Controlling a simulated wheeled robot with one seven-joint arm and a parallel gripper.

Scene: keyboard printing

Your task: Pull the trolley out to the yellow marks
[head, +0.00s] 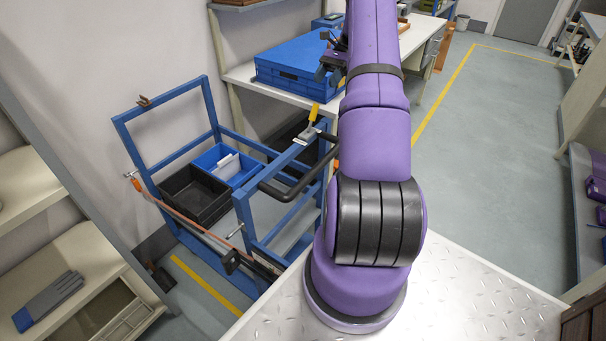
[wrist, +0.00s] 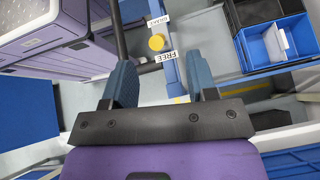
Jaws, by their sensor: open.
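The blue-framed trolley (head: 165,101) stands left of my arm, against the wall side, with a black handle (head: 276,193) at its near end. A yellow-tipped lever (head: 313,112) stands up from its top rail. In the wrist view the round yellow knob (wrist: 156,43) lies between labels reading BRAKE and FREE, and the black handle bar (wrist: 119,40) passes beside it. My gripper (wrist: 161,82) is open and empty, with the knob ahead of and between its fingertips. In the head view my gripper (head: 331,62) is partly hidden by my arm.
A yellow floor line (head: 212,284) shows beside the trolley, and another (head: 445,92) crosses the open floor at right. The trolley carries a black bin (head: 193,203) and a blue bin (head: 240,172). A bench (head: 243,76) holds a blue crate (head: 292,72) behind it.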

